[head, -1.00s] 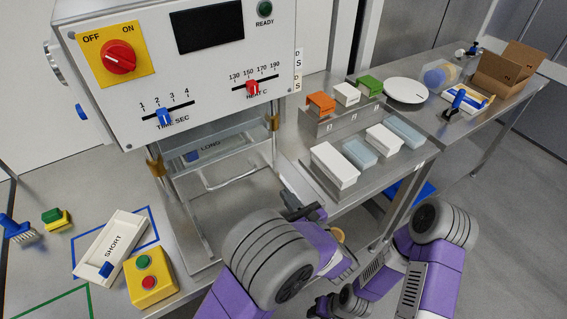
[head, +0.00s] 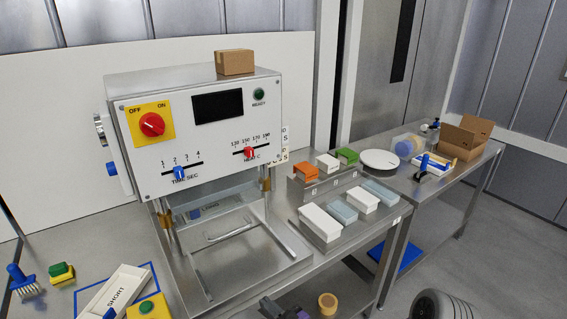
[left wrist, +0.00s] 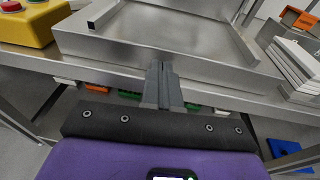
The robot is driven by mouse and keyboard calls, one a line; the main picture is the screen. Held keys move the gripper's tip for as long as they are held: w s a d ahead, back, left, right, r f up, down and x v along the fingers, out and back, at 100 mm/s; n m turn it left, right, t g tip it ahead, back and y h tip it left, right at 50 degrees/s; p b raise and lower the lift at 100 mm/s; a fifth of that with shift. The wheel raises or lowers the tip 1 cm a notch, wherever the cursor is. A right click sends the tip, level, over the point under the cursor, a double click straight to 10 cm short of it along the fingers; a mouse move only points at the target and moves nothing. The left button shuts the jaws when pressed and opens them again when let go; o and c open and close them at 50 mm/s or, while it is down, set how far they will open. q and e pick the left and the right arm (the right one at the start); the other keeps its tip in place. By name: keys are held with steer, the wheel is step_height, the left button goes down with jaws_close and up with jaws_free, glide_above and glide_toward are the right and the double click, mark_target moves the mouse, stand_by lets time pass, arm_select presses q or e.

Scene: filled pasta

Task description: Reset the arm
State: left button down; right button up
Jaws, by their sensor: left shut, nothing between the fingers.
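My left gripper (head: 285,310) shows at the bottom edge of the head view, low in front of the steel table. In the left wrist view its fingers (left wrist: 163,84) are shut with nothing between them, just in front of the table's front edge (left wrist: 215,92).
The sealing machine (head: 215,130) stands on the table, a cardboard box on top (head: 234,62). Right of it are white and grey-blue packs (head: 320,222). A yellow button box (head: 150,308) and the SHORT tray (head: 115,292) are front left.

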arm_select(q)
steer(key=s+a+f+n+g+h, duration=0.1)
steer(key=s+a+f+n+g, duration=0.2)
steer(key=f, duration=0.4)
steer(key=s+a+f+n+g, duration=0.2)
steer(key=s+a+f+g, duration=0.3)
steer(key=f, duration=0.3)
steer(key=s+d+f+n+g+h, duration=0.4)
steer(key=s+f+n+g+h, duration=0.4)
steer(key=s+f+n+h, duration=0.5)
steer(key=n+t, duration=0.1)
steer(key=n, duration=0.3)
steer(key=w+a+n+t, duration=0.1)
steer(key=n, duration=0.3)
steer(key=w+a+n+t, duration=0.1)
steer(key=n+t, duration=0.1)
steer(key=n, duration=0.3)
steer(key=shift+w+a+f+p, duration=0.1)
steer(key=shift+w+f+p, duration=0.1)
steer(key=shift+p, duration=0.1)
